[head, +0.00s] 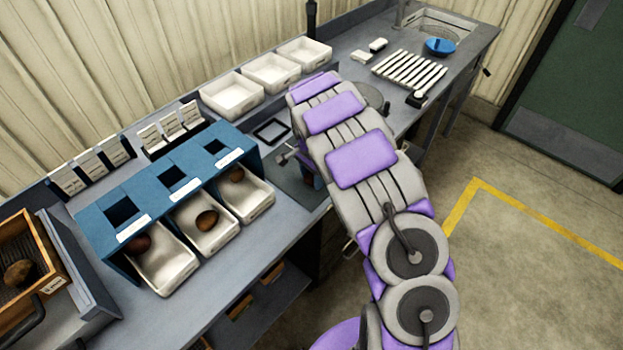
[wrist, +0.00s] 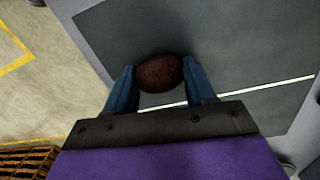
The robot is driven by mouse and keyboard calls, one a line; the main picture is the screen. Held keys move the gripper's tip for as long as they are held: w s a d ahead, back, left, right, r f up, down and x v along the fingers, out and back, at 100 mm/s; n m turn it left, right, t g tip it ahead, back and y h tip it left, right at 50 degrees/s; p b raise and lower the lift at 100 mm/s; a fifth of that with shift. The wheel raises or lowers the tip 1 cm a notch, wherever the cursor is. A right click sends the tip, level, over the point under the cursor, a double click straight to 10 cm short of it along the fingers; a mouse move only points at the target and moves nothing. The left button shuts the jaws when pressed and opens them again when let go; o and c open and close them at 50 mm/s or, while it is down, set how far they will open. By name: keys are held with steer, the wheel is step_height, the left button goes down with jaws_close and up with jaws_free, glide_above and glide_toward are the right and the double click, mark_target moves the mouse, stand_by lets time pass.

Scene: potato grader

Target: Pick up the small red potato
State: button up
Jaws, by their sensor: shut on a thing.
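A small dark red-brown potato (wrist: 160,72) is between the two blue fingers of my gripper (wrist: 162,84) in the wrist view. Both fingers touch its sides, so the gripper is shut on it. A dark grey mat (wrist: 235,50) with a white line lies behind the potato in that view; I cannot tell the gap between them. In the head view my purple and grey arm reaches over the bench, and the gripper and held potato are mostly hidden beside the dark mat (head: 297,183).
A blue three-bay chute (head: 95,232) has metal trays in front, with a brown potato (head: 207,220) in the middle one. A wooden crate (head: 57,250) with a potato stands at left. White bins (head: 232,108) line the back. The bench edge is close to my arm.

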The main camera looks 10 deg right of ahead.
steer(key=shift+c, duration=0.7)
